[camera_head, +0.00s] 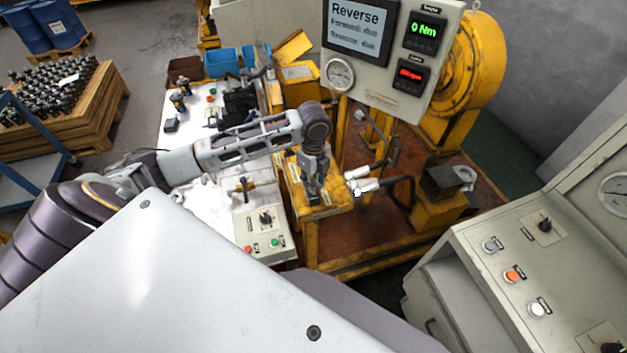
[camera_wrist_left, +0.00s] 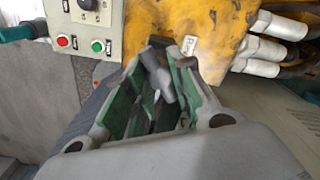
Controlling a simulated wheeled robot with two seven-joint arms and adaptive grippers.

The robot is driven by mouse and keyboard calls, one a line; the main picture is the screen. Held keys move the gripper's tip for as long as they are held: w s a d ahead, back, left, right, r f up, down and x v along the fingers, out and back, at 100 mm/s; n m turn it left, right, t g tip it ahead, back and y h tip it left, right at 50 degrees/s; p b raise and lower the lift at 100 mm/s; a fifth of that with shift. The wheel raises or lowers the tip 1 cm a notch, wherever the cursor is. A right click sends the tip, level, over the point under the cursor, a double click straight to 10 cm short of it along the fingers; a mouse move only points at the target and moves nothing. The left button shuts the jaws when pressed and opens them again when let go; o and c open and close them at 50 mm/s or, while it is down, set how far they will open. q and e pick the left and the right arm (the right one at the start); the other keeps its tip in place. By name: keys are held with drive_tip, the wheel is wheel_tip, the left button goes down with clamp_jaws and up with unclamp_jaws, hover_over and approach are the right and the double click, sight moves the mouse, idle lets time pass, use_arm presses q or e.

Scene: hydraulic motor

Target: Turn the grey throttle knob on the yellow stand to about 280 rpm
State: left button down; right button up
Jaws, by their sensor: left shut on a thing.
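The yellow stand (camera_head: 333,206) rises in the middle of the head view, and its top also shows in the left wrist view (camera_wrist_left: 208,22). My left gripper (camera_head: 314,192) points down onto the stand's top. In the left wrist view, the fingers of the left gripper (camera_wrist_left: 165,68) are closed on the grey throttle knob (camera_wrist_left: 160,78), which sits between their green inner pads. The gripper covers the knob in the head view. The panel's red readout (camera_head: 411,74) is too small to read surely. My right gripper is out of view.
White hose fittings (camera_head: 362,187) stick out just right of the stand. A control box (camera_head: 262,232) with red and green buttons stands on the white bench at its left. A display panel (camera_head: 390,100) showing "Reverse" and "0 Nm" hangs above. A grey console (camera_head: 480,262) is at right.

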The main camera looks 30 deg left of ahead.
use_arm(q)
drive_tip(key=c, duration=1.2)
unclamp_jaws()
drive_tip(key=shift+r, duration=0.15)
drive_tip(key=shift+r, duration=5.9)
